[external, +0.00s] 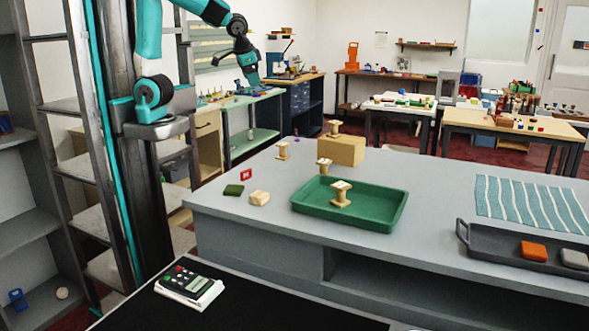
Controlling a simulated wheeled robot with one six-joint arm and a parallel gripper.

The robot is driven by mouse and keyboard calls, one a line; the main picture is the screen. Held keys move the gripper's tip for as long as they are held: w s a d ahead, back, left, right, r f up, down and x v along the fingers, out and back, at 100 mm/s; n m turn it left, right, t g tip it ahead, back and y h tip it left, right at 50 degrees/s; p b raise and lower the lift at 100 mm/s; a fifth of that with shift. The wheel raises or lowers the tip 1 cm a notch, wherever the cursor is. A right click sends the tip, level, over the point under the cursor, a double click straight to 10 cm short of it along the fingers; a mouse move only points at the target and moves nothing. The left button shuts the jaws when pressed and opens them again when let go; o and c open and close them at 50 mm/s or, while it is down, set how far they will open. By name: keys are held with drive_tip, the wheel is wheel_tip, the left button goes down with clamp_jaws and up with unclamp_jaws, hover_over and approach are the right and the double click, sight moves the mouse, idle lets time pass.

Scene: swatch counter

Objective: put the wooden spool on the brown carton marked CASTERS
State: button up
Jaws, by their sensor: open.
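A brown carton (345,152) stands on the grey counter behind the green tray; no marking is readable on it. Several similar wooden spools show. One spool (334,128) is at the carton's top back edge; I cannot tell whether it rests on it or stands behind. Another spool (283,150) stands upright on the counter left of the carton. A third spool (325,165) is just in front of the carton, near the tray's back rim. One more spool (341,193) stands in the tray. My gripper (253,82) is raised, open and empty, up and left of the carton.
The green tray (375,218) fills the counter's middle. A red frame-like piece (246,175), a dark green block (233,190) and a cream block (259,198) lie at left. A dark tray (485,247) with orange and grey blocks and a striped cloth (530,205) are at right.

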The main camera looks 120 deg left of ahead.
drive_tip(key=s+d+f+m, duration=0.1)
drive_tip(key=s+d+f, duration=0.1)
drive_tip(key=s, duration=0.8)
drive_tip(key=shift+s+d+m+g, duration=0.3)
drive_tip(key=shift+s+d+m, duration=0.1)
drive_tip(key=shift+d, duration=0.4)
